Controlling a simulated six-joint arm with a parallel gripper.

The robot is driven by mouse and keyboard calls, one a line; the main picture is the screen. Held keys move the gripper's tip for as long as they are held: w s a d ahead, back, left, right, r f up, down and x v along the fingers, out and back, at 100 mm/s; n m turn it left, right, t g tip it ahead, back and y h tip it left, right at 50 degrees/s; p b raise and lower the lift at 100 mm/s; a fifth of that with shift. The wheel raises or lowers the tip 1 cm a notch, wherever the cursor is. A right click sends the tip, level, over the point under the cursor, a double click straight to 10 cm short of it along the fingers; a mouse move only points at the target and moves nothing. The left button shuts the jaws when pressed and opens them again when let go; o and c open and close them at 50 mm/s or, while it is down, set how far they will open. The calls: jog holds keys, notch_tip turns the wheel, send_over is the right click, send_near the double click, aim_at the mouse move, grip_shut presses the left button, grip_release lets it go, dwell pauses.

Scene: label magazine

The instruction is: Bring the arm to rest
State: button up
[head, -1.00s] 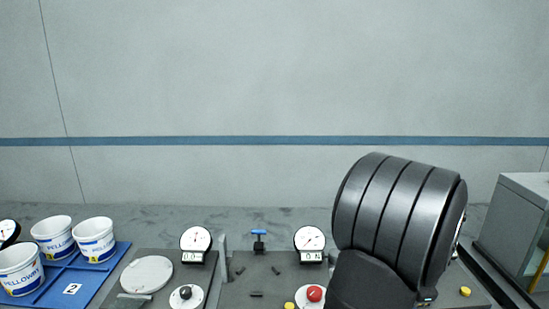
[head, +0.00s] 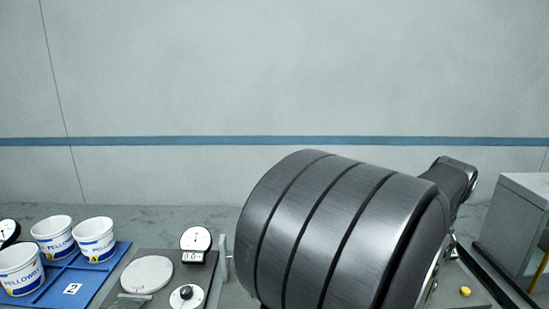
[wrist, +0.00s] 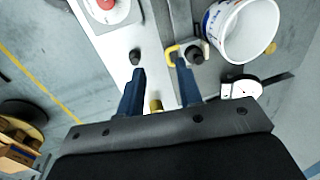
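My gripper (wrist: 162,82) shows in the wrist view as two blue fingers set well apart, with nothing held between them. It is open. In the head view my dark arm fills the lower middle and right, and the gripper itself does not show there. A white bucket (wrist: 240,32) stands beyond the right finger in the wrist view, apart from it. A yellow piece (wrist: 155,105) shows low between the fingers; I cannot tell what it belongs to.
Several white buckets (head: 95,240) stand on a blue tray (head: 119,256) at the left. A gauge (head: 196,239), a white disc (head: 147,274) and a black knob (head: 186,292) are on the dark panel. A grey cabinet (head: 520,225) stands at the right. Space above the bench is clear.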

jog(key=d+r+t+h, duration=0.1)
jog(key=d, duration=0.9)
jog(key=shift+w+d+r, duration=0.25)
jog(key=shift+d+r, duration=0.1)
dwell(1.5)
jog(key=shift+g+y, duration=0.5)
jog(key=w+a+f, duration=0.1)
jog(key=f, duration=0.5)
jog(key=w+f, duration=0.1)
jog(key=f, duration=0.5)
jog(key=a+f, duration=0.1)
jog(key=f, duration=0.5)
jog(key=shift+w+a+f, duration=0.3)
jog(key=shift+w, duration=0.1)
grip_shut()
